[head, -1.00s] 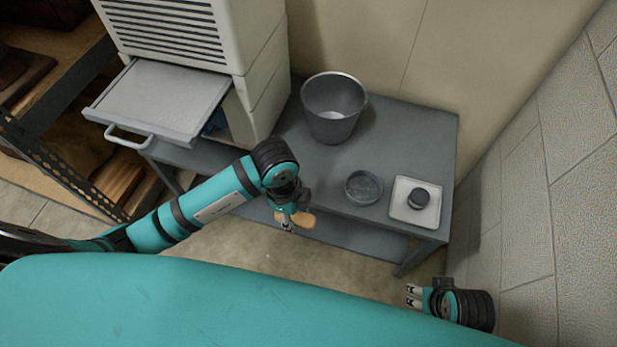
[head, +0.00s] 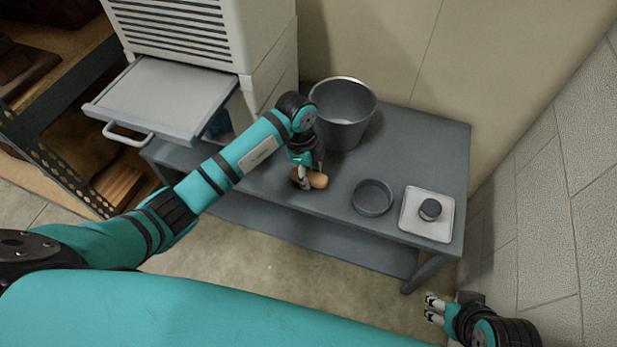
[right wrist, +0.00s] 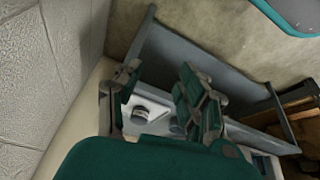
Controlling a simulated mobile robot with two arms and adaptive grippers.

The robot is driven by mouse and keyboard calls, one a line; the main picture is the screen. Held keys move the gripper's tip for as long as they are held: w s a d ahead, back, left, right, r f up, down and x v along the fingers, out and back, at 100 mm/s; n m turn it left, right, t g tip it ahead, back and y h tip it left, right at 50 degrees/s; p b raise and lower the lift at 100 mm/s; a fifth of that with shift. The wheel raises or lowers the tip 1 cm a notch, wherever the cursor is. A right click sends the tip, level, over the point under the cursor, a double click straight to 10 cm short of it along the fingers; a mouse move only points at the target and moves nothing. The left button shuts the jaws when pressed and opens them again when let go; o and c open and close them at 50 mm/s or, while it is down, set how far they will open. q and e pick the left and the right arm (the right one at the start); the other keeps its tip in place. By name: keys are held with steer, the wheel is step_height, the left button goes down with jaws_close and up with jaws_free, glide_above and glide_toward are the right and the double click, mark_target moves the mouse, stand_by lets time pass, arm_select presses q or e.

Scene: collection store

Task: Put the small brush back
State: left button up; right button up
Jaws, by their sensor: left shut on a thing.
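The small brush (head: 318,180), with a tan wooden body, is in my left gripper (head: 304,180) in the head view. The fingers are shut on it and cover part of it. It shows over the front left part of the grey table (head: 270,185); I cannot tell whether it touches the top. My right gripper (head: 432,309) is open and empty, low at the right, in front of the table. Its spread fingers also show in the right wrist view (right wrist: 158,95).
A grey bucket (head: 343,132) stands at the table's back. A shallow round dish (head: 373,197) and a white tray (head: 411,227) holding a dark round jar (head: 430,209) are to the right. A cabinet with an open drawer (head: 165,93) stands left. A block wall (head: 545,200) bounds the right.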

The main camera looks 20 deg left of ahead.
mark_target(308, 175)
arm_select(q)
steer(key=shift+f, duration=0.45)
arm_select(e)
steer(key=shift+w+a+r+t, duration=0.15)
steer(key=shift+w+t, duration=0.1)
steer(key=shift+w, duration=0.2)
steer(key=shift+w+a+r+t, duration=0.15)
steer(key=shift+w+t, duration=0.1)
steer(key=shift+w, duration=0.2)
arm_select(q)
steer(key=shift+f, duration=0.1)
arm_select(e)
steer(key=shift+w, duration=0.1)
arm_select(q)
steer(key=o, duration=1)
